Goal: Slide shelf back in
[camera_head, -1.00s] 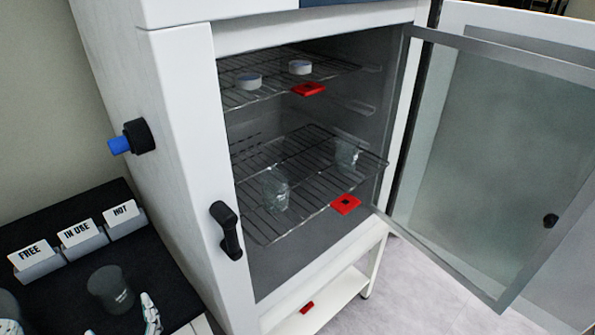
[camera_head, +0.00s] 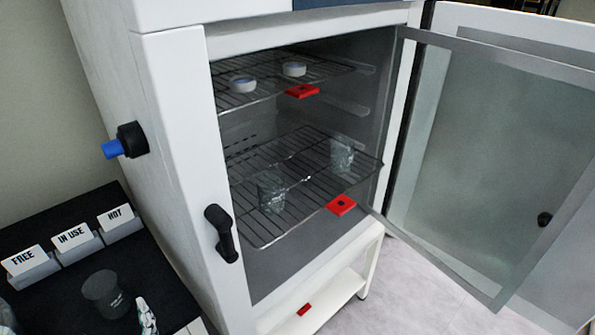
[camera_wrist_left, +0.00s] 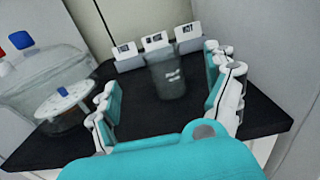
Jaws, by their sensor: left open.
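My right gripper is out of view.
An upper wire shelf (camera_head: 262,84) holds two white round dishes and a red tag. The glass door (camera_head: 490,170) stands open at the right. Label signs (camera_head: 78,242) and a dark beaker (camera_head: 106,294) stand on the black table. A glass vessel (camera_wrist_left: 45,85) shows in the wrist view.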

